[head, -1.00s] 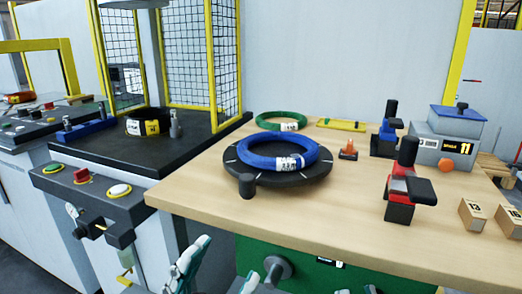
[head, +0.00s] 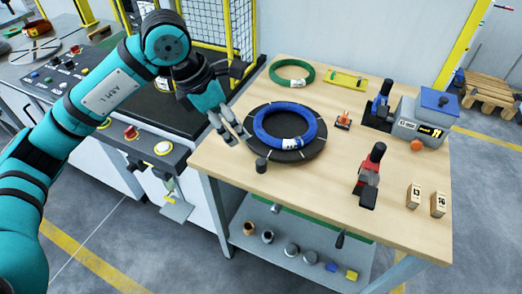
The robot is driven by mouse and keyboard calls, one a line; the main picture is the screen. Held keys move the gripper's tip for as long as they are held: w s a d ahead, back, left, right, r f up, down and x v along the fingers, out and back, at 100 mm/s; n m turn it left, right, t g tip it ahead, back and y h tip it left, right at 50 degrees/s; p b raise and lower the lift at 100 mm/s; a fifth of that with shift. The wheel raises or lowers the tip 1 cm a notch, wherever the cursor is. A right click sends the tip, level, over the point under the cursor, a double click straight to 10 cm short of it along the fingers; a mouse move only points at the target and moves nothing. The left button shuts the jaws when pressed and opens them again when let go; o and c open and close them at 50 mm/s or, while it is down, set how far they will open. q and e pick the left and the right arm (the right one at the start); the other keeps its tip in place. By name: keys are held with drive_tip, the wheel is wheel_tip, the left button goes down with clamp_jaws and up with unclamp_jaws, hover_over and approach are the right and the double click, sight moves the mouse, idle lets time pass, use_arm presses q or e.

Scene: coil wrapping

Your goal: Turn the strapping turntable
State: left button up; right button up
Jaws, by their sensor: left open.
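The strapping turntable is a black disc (head: 310,151) with white marks on the wooden table. A blue coil (head: 313,137) with a white label lies flat on it. A dark upright knob (head: 261,166) stands at the disc's front-left edge. My left gripper (head: 236,136) is open and points down at the disc's left side, above and left of the knob. It holds nothing, and I cannot tell whether its fingertips touch the disc. My right gripper is not in view.
A red-and-black tool (head: 370,174), an orange item (head: 343,120) and a grey device (head: 420,120) stand to the right. Small wooden blocks (head: 413,196) sit at the right. The table's front is clear.

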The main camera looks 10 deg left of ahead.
sight(259, 162)
use_arm(q)
drive_tip(key=p+x, duration=0.2)
drive_tip(key=x, duration=1.5)
drive_tip(key=shift+d+f+p, duration=0.1)
drive_tip(key=shift+d+p, duration=0.05)
drive_tip(key=shift+p, duration=0.2)
clamp_jaws()
